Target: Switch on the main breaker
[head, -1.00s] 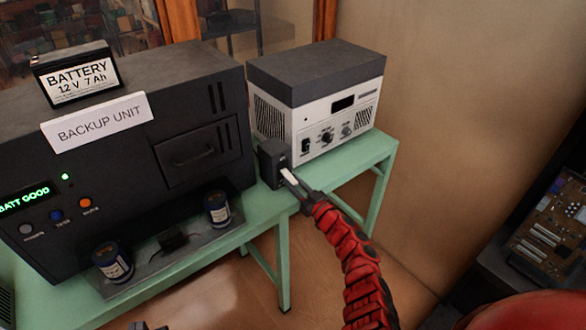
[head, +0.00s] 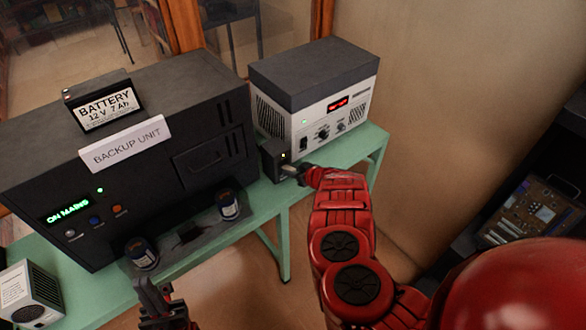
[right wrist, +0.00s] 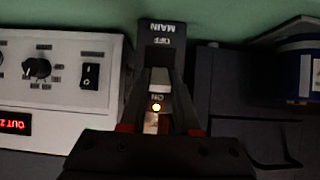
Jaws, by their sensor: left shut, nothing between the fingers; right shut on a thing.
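The main breaker is a small dark box (head: 272,158) on the green table, between the backup unit and the white power supply. In the right wrist view its face (right wrist: 158,32) reads MAIN, OFF and ON, upside down, with a lit amber light near ON. My right gripper (head: 300,172) is at the breaker's front, shut on its pale lever (right wrist: 151,122), which is at the ON end; the fingers partly hide it. My left gripper (head: 153,298) is shut and empty, low in front of the table, away from the breaker.
The backup unit (head: 120,190) shows ON MAINS and carries a battery (head: 103,103) and a sign. The power supply (head: 325,95) has a lit red display. Dark cylinders (head: 228,205) stand before the backup unit. A vented box (head: 30,290) sits at lower left.

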